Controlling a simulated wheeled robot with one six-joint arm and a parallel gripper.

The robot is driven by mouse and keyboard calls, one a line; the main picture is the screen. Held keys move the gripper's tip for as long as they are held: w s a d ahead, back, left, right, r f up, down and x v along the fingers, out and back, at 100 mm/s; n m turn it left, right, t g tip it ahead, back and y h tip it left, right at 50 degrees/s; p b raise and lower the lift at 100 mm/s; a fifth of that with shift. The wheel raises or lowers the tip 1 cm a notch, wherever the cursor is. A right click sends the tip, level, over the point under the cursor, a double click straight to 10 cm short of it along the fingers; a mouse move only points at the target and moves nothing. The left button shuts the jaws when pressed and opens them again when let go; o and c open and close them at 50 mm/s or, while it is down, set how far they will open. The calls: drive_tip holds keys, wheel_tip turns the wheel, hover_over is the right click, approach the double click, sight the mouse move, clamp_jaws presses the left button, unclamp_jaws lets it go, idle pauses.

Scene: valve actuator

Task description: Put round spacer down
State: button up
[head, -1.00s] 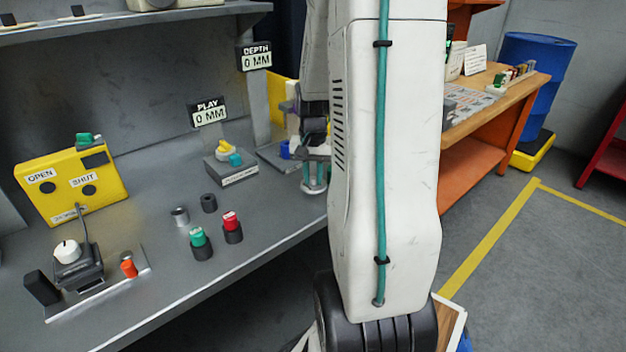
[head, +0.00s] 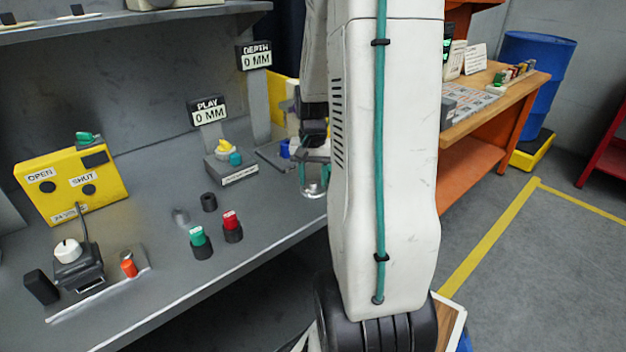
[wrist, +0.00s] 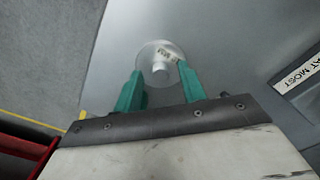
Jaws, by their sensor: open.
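The round spacer (wrist: 159,54) looks like a pale, partly see-through disc with a white middle and a small label. In the wrist view it is at the bench's front edge, just past and between the green fingertips. My gripper (wrist: 160,68) is open, with one finger at each side of the disc's near part. In the head view the disc (head: 313,190) shows low beside my arm, under the gripper (head: 313,172), over the front edge of the grey bench (head: 262,205). It looks set on the bench, but its underside is hidden. My arm link hides part of this area.
Left of the gripper stand a grey block with yellow and teal parts (head: 228,165), a red-topped peg (head: 232,226) and a green-topped peg (head: 200,242). The DEPTH gauge post (head: 257,105) stands behind. Bare bench lies between the pegs and the gripper.

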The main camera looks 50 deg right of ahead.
sight(313, 183)
wheel_tip(313, 183, up, 11)
drive_tip(key=s+a+r+n, duration=0.1)
drive_tip(key=a+r+n, duration=0.2)
drive_tip(key=a, duration=0.6)
drive_tip(key=s+a+r+n, duration=0.1)
drive_tip(key=a+r+n, duration=0.15)
drive_tip(key=a, duration=0.55)
drive_tip(key=s+a+n+t, duration=0.1)
drive_tip(key=s+a+n, duration=0.5)
drive_tip(key=s+a, duration=0.4)
drive_tip(key=a, duration=0.3)
drive_tip(key=shift+s+a, duration=0.2)
drive_tip(key=shift+s, duration=0.1)
drive_tip(key=shift+c, duration=0.5)
drive_tip(key=shift+a, duration=0.1)
